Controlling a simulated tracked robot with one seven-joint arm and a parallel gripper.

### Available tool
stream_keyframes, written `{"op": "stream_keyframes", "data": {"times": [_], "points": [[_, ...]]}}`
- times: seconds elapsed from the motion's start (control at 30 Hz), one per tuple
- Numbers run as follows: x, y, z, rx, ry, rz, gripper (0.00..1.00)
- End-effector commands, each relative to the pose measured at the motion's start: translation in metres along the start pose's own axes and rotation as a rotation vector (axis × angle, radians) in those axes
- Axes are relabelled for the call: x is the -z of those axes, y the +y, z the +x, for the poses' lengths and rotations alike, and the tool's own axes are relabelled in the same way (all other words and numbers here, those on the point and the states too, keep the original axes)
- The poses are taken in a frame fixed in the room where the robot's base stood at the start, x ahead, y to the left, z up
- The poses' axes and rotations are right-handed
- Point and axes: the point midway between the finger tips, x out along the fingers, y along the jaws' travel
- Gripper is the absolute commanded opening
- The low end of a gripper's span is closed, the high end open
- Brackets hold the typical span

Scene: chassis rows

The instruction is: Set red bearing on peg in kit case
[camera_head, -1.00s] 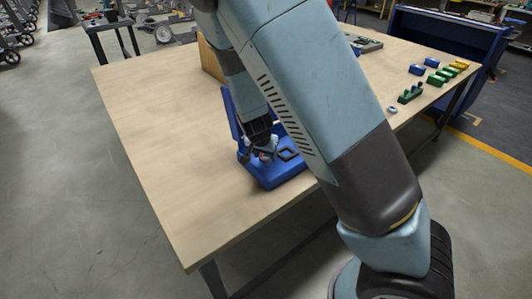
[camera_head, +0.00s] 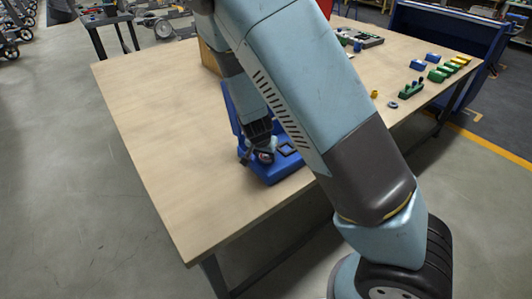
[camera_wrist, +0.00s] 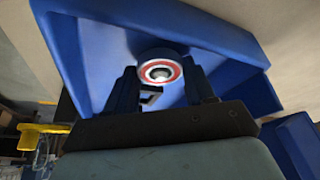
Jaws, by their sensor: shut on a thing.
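The red bearing (camera_wrist: 160,71), a metal ring with a red band, sits between the fingertips of my gripper (camera_wrist: 161,84) in the wrist view. My gripper is shut on it. A pale round shape shows in its centre; I cannot tell whether this is the peg. The open blue kit case (camera_wrist: 95,50) lies behind the bearing. In the head view my gripper (camera_head: 256,159) points down into the left part of the kit case (camera_head: 272,180), with the bearing partly visible at its tips. The peg is not clearly seen.
The case stands on a wooden table (camera_head: 165,130) with clear room left and in front. At the right stand a loose ring (camera_head: 393,105), a green holder (camera_head: 411,90) and several coloured blocks.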

Motion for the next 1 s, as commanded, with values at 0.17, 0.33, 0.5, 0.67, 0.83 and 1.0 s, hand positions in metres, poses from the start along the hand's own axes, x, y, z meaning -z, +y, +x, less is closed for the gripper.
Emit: {"op": "stream_keyframes", "data": {"times": [0.17, 0.33, 0.5, 0.67, 0.83, 1.0], "points": [[-0.001, 0.0, 0.004, 0.0, 0.0, 0.001, 0.2], [-0.002, 0.0, 0.006, 0.0, 0.0, 0.001, 0.61], [-0.002, 0.0, 0.006, 0.0, 0.0, 0.0, 0.78], [-0.002, 0.0, 0.006, 0.0, 0.0, 0.0, 0.83], [-0.002, 0.0, 0.005, 0.0, 0.0, 0.0, 0.83], [-0.003, -0.001, -0.004, 0.001, 0.0, -0.002, 0.83]]}}
